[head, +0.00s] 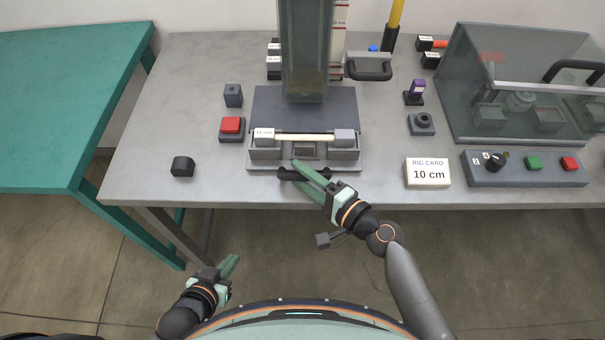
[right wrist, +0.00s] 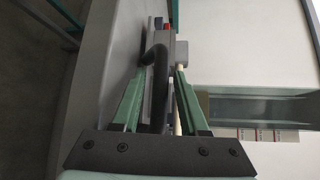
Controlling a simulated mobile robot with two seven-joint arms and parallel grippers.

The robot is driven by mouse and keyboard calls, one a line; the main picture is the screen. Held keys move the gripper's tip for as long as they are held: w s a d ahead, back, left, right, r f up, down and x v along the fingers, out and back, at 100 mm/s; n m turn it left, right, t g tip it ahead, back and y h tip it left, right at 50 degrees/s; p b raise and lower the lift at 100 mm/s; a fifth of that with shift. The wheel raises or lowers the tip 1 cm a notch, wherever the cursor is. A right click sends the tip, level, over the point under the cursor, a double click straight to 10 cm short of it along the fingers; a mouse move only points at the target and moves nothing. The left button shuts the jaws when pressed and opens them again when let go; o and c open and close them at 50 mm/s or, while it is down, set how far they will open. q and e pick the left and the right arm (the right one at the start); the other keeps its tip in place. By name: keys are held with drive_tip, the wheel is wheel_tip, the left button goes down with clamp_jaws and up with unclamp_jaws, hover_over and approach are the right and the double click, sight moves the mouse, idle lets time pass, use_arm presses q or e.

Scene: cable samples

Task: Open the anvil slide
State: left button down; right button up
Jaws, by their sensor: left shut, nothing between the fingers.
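The anvil slide (head: 258,165) is a grey carriage at the front of the dark base plate (head: 265,105) under the tall clear-sided column. A pale rod-like sample (head: 304,137) lies across it between two grey end blocks. A black bar handle (head: 288,174) is on its front, and it also shows in the right wrist view (right wrist: 157,85). My right gripper (head: 296,174) is open, one finger on each side of the handle, with gaps visible beside the bar in the right wrist view (right wrist: 160,72). My left gripper (head: 233,264) is shut and empty, below the bench's front edge.
A red button (head: 231,125) and a small black block (head: 182,166) stand left of the slide. The rig card (head: 428,173) reading 10 cm and a control panel (head: 520,170) stand right. A clear enclosure (head: 510,60) is behind the panel. The floor in front is free.

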drive_tip(key=shift+o, duration=0.4)
drive_tip(key=shift+s+d, duration=0.25)
drive_tip(key=b+v, duration=0.2)
drive_tip(key=v, duration=0.9)
drive_tip(key=shift+s+d, duration=0.25)
drive_tip(key=shift+s, duration=0.05)
drive_tip(key=shift+r, duration=0.15)
drive_tip(key=s+d+f+n+g+h+p, duration=0.1)
drive_tip(key=s+d+f+n+h+p, duration=0.1)
drive_tip(key=f+n, duration=0.4)
drive_tip(key=s+d+f+n+g+h+p, duration=0.1)
drive_tip(key=s+d+f+n+h+p, duration=0.1)
drive_tip(key=s+d+f+n+h, duration=0.2)
drive_tip(key=shift+d+f+n+h+p, duration=0.4)
drive_tip(key=shift+d+f+n+h, duration=0.9)
drive_tip(key=shift+h, duration=0.4)
